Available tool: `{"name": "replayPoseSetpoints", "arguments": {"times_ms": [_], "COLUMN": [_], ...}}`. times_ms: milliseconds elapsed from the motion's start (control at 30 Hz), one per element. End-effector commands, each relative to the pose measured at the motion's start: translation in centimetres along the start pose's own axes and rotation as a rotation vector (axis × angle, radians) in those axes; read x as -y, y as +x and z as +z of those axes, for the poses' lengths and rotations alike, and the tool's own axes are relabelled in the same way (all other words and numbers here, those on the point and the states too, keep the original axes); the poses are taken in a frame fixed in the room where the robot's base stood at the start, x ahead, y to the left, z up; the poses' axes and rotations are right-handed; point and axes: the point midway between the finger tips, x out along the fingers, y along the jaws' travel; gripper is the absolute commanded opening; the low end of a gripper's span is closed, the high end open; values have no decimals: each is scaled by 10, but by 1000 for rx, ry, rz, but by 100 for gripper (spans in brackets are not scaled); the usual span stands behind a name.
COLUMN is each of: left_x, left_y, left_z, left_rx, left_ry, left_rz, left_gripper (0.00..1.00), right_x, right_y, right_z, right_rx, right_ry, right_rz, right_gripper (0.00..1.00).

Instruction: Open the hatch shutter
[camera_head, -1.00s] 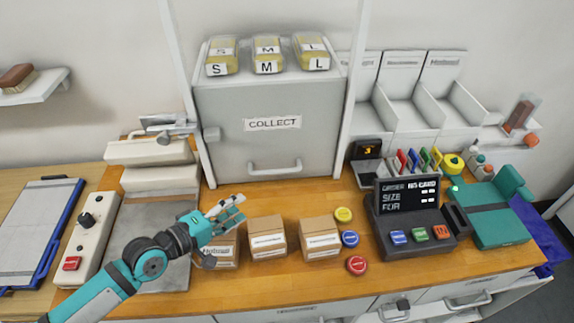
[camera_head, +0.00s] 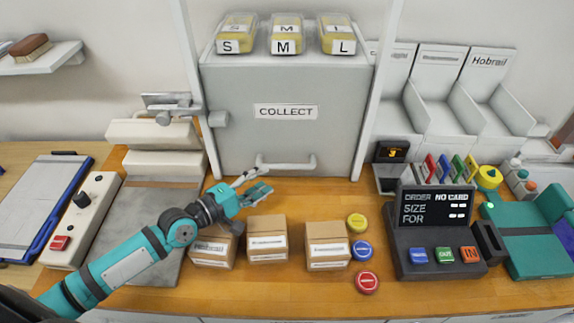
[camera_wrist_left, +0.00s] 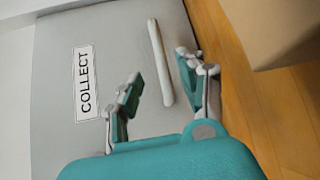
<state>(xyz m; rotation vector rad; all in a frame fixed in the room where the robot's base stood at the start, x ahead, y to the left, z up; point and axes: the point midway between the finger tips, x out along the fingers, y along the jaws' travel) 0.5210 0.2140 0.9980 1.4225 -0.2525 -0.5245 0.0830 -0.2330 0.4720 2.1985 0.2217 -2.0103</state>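The hatch shutter (camera_head: 240,120) is a grey panel labelled COLLECT, standing down on the counter between two white posts. Its light bar handle (camera_head: 286,165) runs across near the bottom edge. My left gripper (camera_head: 255,184) is open just left of and in front of the handle, apart from it. In the left wrist view the shutter (camera_wrist_left: 60,60) fills the left, and the handle (camera_wrist_left: 161,62) lies ahead, in line with the gap between the open fingers (camera_wrist_left: 158,88). My right gripper is out of view.
Several cardboard boxes (camera_head: 268,247) stand on the counter below the gripper. Coloured discs (camera_head: 367,282) and an order terminal (camera_head: 430,262) stand to the right.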

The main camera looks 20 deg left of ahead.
Motion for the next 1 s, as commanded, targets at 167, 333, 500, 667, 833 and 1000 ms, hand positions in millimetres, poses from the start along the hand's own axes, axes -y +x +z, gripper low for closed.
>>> {"name": "replayPoseSetpoints", "arguments": {"times_ms": [167,333,500,667,833,1000], "left_x": [-4,-3,-1,0,0,0], "left_y": [39,69,86,91,91,91], "left_z": [0,0,0,0,0,0], "left_rx": [-1,0,0,0,0,0], "left_ry": [0,1,0,1,1,1], "left_rz": [3,2,0,-1,-1,-1], "left_gripper": [40,40,40,40,40,23], "right_x": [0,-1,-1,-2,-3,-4], "right_y": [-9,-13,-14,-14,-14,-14], "right_z": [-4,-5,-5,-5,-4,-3], "right_rx": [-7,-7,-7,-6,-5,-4], "right_ry": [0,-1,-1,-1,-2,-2], "right_rz": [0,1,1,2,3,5], "right_gripper": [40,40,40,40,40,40]}}
